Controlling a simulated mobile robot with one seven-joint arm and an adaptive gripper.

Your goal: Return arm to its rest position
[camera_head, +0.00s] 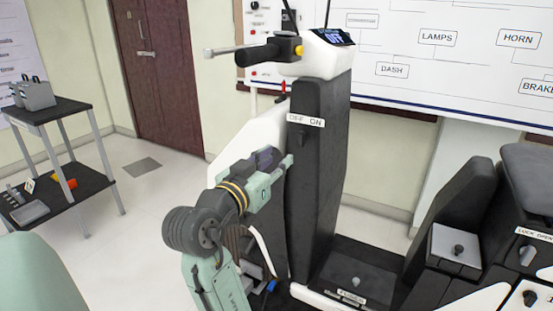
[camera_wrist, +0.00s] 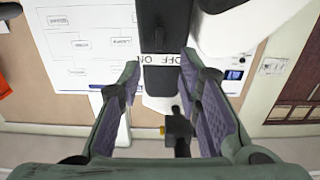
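My arm (camera_head: 205,235) reaches up from the bottom of the head view, bent toward the black column. My gripper (camera_head: 285,163) is beside the lower front of the column, below the OFF/ON label; whether it touches the column cannot be told from the head view. In the wrist view my gripper (camera_wrist: 160,68) shows two purple-padded fingers spread well apart, with nothing held between them. The black column (camera_head: 318,180) carries the OFF/ON label (camera_head: 305,120), which also shows in the wrist view (camera_wrist: 162,59) just beyond the fingertips.
A lever (camera_head: 240,49) and display (camera_head: 332,37) top the column. A black seat (camera_head: 465,200) and control boxes stand at right. A dark two-shelf cart (camera_head: 60,120) stands at left. Open floor (camera_head: 140,200) lies between cart and column. A diagram board (camera_head: 430,60) hangs behind.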

